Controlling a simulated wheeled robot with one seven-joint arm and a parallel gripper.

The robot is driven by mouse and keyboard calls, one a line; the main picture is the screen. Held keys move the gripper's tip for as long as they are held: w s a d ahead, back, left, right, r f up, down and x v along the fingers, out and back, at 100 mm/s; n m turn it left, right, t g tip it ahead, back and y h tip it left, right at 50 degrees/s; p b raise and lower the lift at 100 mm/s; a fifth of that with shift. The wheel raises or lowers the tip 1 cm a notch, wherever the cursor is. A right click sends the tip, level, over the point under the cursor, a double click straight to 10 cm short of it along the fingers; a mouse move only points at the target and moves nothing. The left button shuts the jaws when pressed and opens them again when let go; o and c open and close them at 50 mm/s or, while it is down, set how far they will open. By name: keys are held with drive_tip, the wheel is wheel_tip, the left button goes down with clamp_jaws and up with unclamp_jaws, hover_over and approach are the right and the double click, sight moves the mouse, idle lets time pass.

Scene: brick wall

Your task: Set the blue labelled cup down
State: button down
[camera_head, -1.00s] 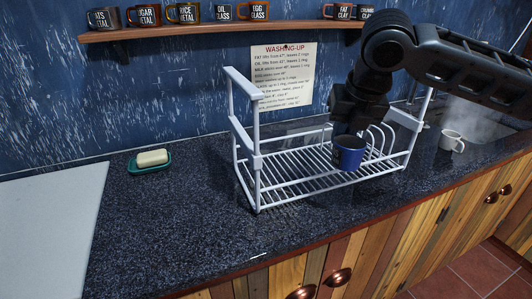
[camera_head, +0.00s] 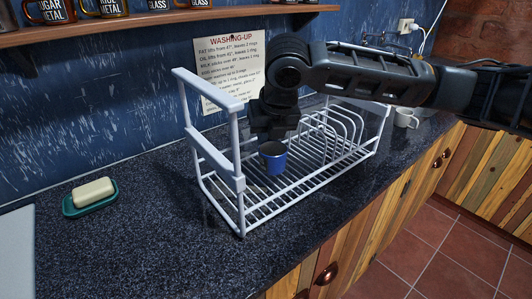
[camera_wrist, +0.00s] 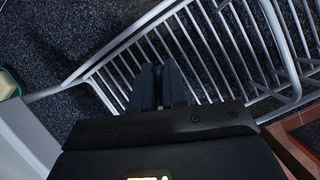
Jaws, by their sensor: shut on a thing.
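The blue cup (camera_head: 274,160) hangs upright under my gripper (camera_head: 270,140) in the head view, over the left half of the white wire dish rack (camera_head: 241,190). I cannot tell whether its base touches the rack's wires. No label shows on its visible side. My gripper is shut on the cup near its rim. In the wrist view my gripper's fingers (camera_wrist: 159,82) are close together above the rack's wires (camera_wrist: 215,50), and the cup is mostly hidden there.
A white mug (camera_head: 405,118) stands right of the rack. A soap bar (camera_head: 92,192) lies in a green dish (camera_head: 75,208) at left. A shelf (camera_head: 150,29) with labelled cups and a washing-up notice (camera_head: 228,65) are on the wall behind. The counter (camera_head: 140,240) in front is clear.

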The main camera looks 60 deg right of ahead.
sight(267, 153)
drive_tip(key=shift+f, duration=1.8)
drive_tip(key=shift+f, duration=0.2)
drive_tip(key=c, duration=1.1)
unclamp_jaws()
drive_tip(key=shift+c, duration=0.2)
drive_tip(key=v, duration=1.2)
drive_tip(key=shift+r, duration=0.25)
